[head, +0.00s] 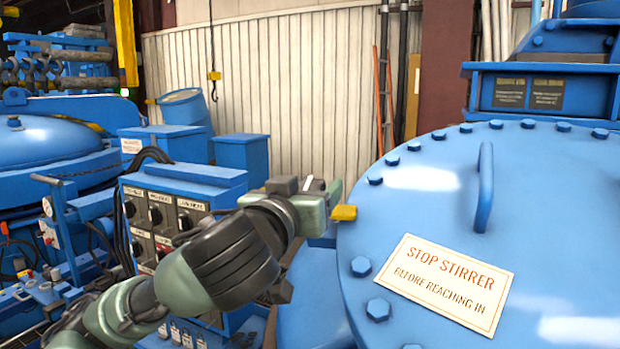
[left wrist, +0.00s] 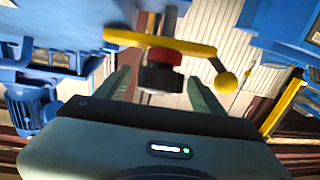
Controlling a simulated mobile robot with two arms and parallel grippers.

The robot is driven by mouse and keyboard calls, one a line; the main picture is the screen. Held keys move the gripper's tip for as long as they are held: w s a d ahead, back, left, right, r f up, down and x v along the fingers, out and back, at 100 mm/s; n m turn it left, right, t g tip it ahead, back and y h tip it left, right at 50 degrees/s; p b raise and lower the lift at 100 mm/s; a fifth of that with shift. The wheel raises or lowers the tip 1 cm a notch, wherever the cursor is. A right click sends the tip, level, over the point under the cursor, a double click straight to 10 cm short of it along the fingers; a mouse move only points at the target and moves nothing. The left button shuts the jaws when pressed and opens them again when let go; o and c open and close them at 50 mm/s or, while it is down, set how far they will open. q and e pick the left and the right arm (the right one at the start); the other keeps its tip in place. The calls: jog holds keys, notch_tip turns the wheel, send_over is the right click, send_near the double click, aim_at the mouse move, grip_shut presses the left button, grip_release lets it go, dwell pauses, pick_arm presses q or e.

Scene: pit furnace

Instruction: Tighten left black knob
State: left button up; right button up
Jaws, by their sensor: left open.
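My left gripper (head: 325,197) is at the left edge of the big round blue lid (head: 440,180). In the left wrist view my left gripper (left wrist: 160,88) is open, with one finger on each side. A short black knob (left wrist: 160,79) with a red collar (left wrist: 164,56) shows between the fingers, with visible gaps on both sides. I cannot tell whether it is the left one of a pair. A yellow lever (left wrist: 150,42) crosses just above the collar and has a ball at its end. In the head view, only a yellow end (head: 344,212) shows beside the gripper; the knob is hidden. My right gripper is not in view.
A blue control box with a grey panel (head: 165,222) carrying several dark switches stands behind my left arm. The lid has bolts around its rim, a handle (head: 485,187) and a "STOP STIRRER" sign (head: 443,283). A hook (head: 214,76) hangs by the back wall.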

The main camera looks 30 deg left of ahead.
pick_arm(q)
jog(key=shift+w, duration=0.3)
jog(key=c, duration=1.4)
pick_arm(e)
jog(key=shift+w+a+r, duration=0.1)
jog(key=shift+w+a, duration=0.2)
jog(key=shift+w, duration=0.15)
